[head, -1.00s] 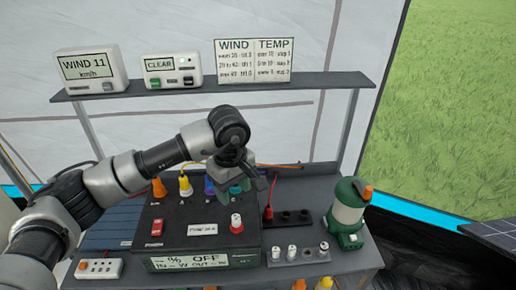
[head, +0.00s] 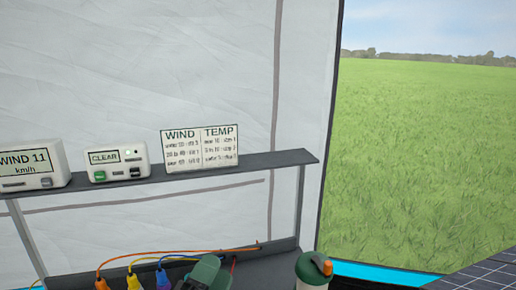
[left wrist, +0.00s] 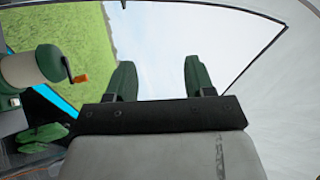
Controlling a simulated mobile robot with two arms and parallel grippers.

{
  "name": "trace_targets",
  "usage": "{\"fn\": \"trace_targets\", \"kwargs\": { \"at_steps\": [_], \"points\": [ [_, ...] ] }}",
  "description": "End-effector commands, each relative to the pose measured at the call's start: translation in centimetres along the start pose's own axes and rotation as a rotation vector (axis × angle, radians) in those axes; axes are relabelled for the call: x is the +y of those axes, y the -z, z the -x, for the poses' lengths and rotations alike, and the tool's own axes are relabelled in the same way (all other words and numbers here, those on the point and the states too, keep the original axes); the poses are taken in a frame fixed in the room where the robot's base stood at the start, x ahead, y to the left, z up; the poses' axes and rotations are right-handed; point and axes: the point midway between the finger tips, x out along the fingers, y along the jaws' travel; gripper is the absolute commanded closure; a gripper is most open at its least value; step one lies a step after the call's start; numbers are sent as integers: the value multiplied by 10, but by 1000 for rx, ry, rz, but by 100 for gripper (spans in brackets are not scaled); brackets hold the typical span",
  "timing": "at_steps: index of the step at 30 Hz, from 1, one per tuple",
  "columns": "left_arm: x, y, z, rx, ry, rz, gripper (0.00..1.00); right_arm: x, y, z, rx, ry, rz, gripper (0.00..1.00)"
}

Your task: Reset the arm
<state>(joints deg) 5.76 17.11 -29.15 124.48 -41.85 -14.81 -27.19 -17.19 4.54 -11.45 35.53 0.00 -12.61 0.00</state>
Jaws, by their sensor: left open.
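The rest of the left arm is below the head view's frame.
A shelf (head: 277,163) holds a wind display (head: 30,161), a CLEAR box (head: 118,158) and a WIND/TEMP card (head: 200,147).

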Motion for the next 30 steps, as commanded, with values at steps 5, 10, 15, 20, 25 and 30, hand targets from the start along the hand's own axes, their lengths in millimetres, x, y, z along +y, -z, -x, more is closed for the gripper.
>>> {"fn": "trace_targets", "kwargs": {
  "at_steps": [5,10,15,20,25,30],
  "points": [
    [64,-65,85,-536,-315,504,47,0,0,0,0,0,0,57],
    [108,-77,178,-941,-562,828,47,0,0,0,0,0,0,57],
    [125,-66,246,-1207,-729,1005,47,0,0,0,0,0,0,57],
    [128,-49,299,-1415,-862,1117,47,0,0,0,0,0,0,57],
    [143,-39,333,-1556,-958,1175,47,0,0,0,0,-1,0,57],
    [189,-47,341,-1563,-973,1167,47,1,-1,0,-1,-1,0,57]
  ]
}}
